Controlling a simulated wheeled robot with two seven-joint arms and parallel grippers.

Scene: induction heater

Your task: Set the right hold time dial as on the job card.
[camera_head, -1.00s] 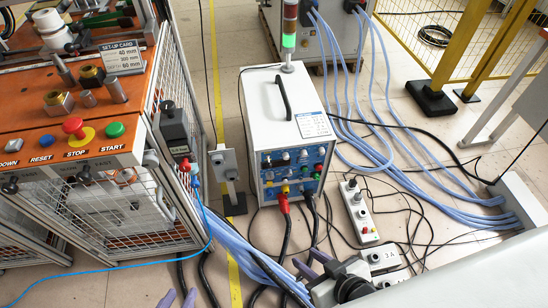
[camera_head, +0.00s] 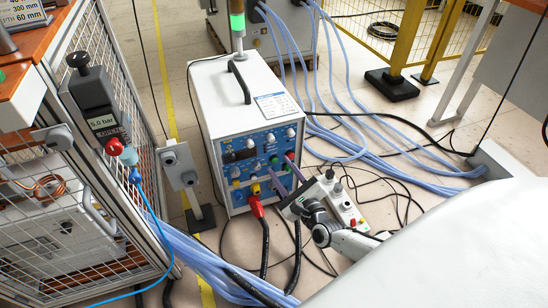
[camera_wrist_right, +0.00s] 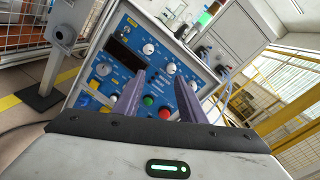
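The heater cabinet (camera_head: 213,107) is a white box with a blue front panel (camera_head: 232,170) carrying several pale dials, coloured buttons and a dark display. In the right wrist view, pale dials show at the upper middle (camera_wrist_right: 148,48) and to the right (camera_wrist_right: 171,68). I cannot read which one is the hold time dial. A printed card (camera_head: 275,105) lies on the cabinet top; its text is too small to read. My right gripper (camera_head: 278,170) is in front of the panel's right half, its purple fingers apart and nothing between them. My left gripper is not in view.
A signal tower (camera_head: 237,22) with a green light stands on the cabinet. A red plug (camera_head: 256,207) and black cables leave the panel's bottom. A grey post (camera_head: 180,165) stands left of the cabinet. A control strip (camera_head: 343,202) lies right of it, and blue hoses cross the floor.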

